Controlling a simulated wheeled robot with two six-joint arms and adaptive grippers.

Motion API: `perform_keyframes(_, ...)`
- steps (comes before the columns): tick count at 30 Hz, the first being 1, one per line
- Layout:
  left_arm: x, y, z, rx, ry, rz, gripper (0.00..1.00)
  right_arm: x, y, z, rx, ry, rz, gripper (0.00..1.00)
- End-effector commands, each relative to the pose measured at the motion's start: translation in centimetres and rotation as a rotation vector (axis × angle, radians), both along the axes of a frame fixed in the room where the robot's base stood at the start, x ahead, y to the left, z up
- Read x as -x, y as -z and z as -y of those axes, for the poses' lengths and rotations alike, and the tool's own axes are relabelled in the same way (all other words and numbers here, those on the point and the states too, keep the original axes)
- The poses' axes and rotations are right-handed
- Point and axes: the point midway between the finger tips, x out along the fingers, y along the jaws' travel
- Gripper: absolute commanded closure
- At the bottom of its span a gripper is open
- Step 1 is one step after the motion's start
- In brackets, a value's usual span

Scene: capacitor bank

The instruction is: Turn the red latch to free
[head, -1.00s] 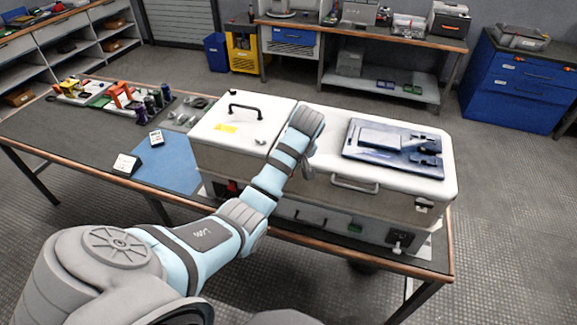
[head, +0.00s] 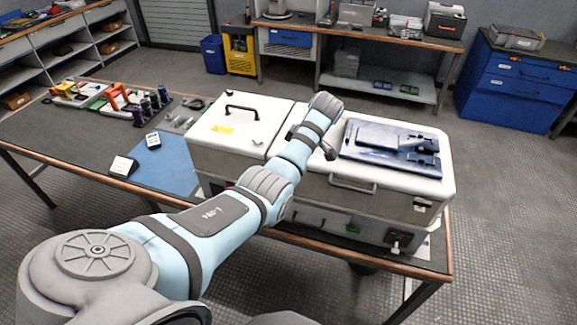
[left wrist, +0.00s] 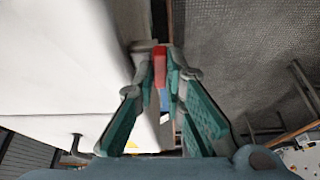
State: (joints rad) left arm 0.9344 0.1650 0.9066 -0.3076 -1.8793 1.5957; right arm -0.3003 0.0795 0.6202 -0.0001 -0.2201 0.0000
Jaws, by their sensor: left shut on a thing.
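In the left wrist view my left gripper (left wrist: 162,60) has its two green-padded fingers closed around a red piece (left wrist: 159,68), which looks like the red latch. A white cabinet surface lies to the left of the fingers. In the head view my left arm reaches over the front of the white cabinet (head: 232,115). Its wrist (head: 322,108) is above the cabinet's middle, and the fingertips and latch are hidden behind the arm. I cannot tell the latch's angle. My right gripper is not in view.
A dark blue panel (head: 385,142) lies on the cabinet's right lid. A black handle (head: 243,110) stands on the left lid. The floor to the right is clear.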

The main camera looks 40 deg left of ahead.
Motion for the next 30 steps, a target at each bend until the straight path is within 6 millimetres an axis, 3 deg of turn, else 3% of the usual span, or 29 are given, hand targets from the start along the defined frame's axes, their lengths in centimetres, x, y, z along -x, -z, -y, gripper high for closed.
perform_keyframes(17, -0.02, 0.0, -0.04, 0.0, -0.034, 0.0, 1.0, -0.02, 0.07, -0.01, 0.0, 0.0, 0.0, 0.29)
perform_keyframes(18, -0.01, 0.01, -0.03, 0.0, -0.034, 0.0, 0.83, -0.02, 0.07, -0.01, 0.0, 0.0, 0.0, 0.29)
perform_keyframes(21, -0.02, 0.01, -0.03, 0.0, -0.034, 0.0, 0.69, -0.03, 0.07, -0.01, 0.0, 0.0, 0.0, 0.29)
perform_keyframes(30, -0.05, -0.01, 0.0, 0.0, -0.032, 0.0, 0.69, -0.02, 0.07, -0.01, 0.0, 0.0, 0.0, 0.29)
